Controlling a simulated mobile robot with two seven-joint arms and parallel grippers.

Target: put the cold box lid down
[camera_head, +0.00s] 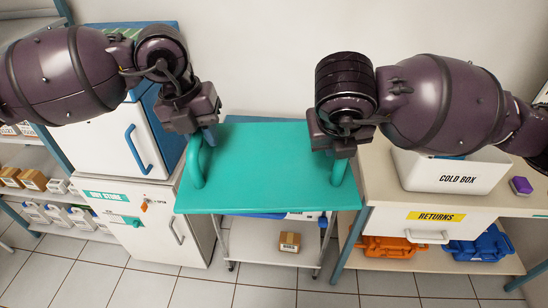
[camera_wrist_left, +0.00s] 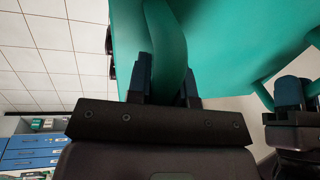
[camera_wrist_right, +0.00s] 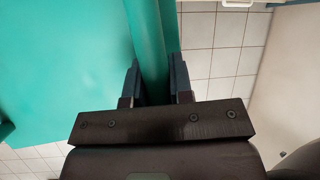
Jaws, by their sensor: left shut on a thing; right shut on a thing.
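The cold box lid (camera_head: 265,165) is a flat teal slab with an upright handle at each end. Both my grippers hold it up in the middle of the head view, in front of a low cart. My left gripper (camera_head: 207,132) is shut on the left handle (camera_head: 195,165); the handle also shows between its fingers in the left wrist view (camera_wrist_left: 168,60). My right gripper (camera_head: 342,155) is shut on the right handle (camera_head: 339,174), which also shows in the right wrist view (camera_wrist_right: 150,50). The white cold box (camera_head: 425,174) stands at right, its opening partly hidden by my right arm.
A cart (camera_head: 270,256) with a small brown carton (camera_head: 290,242) on its lower shelf stands under the lid. A white cabinet (camera_head: 155,225) is at left. The right counter (camera_head: 385,193) holds a purple block (camera_head: 521,185), above a returns drawer (camera_head: 425,225).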

